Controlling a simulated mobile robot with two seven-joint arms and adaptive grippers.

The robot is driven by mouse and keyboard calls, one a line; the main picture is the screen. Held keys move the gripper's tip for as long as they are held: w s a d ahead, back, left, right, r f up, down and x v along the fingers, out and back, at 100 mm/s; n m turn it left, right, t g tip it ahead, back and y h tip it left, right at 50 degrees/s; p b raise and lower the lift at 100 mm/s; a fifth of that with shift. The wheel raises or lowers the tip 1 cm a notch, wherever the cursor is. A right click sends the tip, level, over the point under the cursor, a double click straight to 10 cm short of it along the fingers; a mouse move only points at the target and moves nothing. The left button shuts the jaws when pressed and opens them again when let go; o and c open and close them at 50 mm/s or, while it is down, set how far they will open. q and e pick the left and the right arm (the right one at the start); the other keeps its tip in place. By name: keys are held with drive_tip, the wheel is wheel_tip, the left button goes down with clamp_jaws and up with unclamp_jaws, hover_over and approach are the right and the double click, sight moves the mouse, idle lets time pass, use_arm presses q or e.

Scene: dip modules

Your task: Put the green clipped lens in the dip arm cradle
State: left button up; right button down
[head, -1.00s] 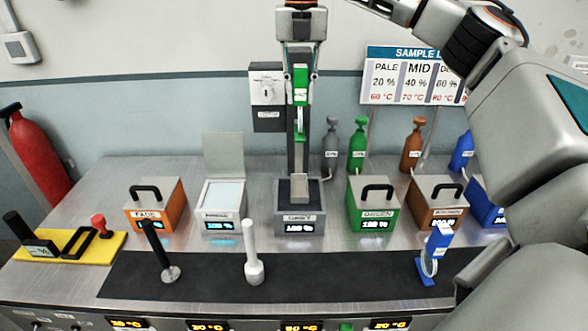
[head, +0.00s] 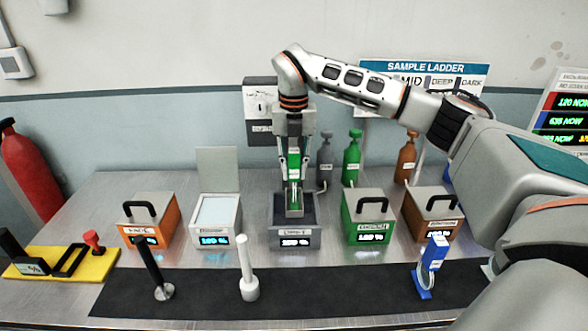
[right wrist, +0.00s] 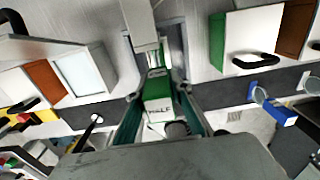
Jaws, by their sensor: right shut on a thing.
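The green clipped lens (head: 294,165) has a white label and hangs upright in my right gripper (head: 294,172). The gripper is shut on it, with one finger on each side. In the right wrist view the lens (right wrist: 158,92) shows between the fingers (right wrist: 160,118). I cannot tell whether lens and cradle touch. My gripper and arm hide most of the column behind. My left gripper is not in view.
An open white-topped box (head: 215,215) stands left of the dip arm and a green box (head: 366,215) stands right. Orange (head: 150,220) and brown (head: 430,215) boxes flank them.

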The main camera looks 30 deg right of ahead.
drive_tip(key=shift+f, duration=0.15)
drive_tip(key=shift+f, duration=0.15)
drive_tip(key=c, duration=1.8)
unclamp_jaws()
wheel_tip(320, 180, up, 12)
drive_tip(key=shift+r, duration=0.2)
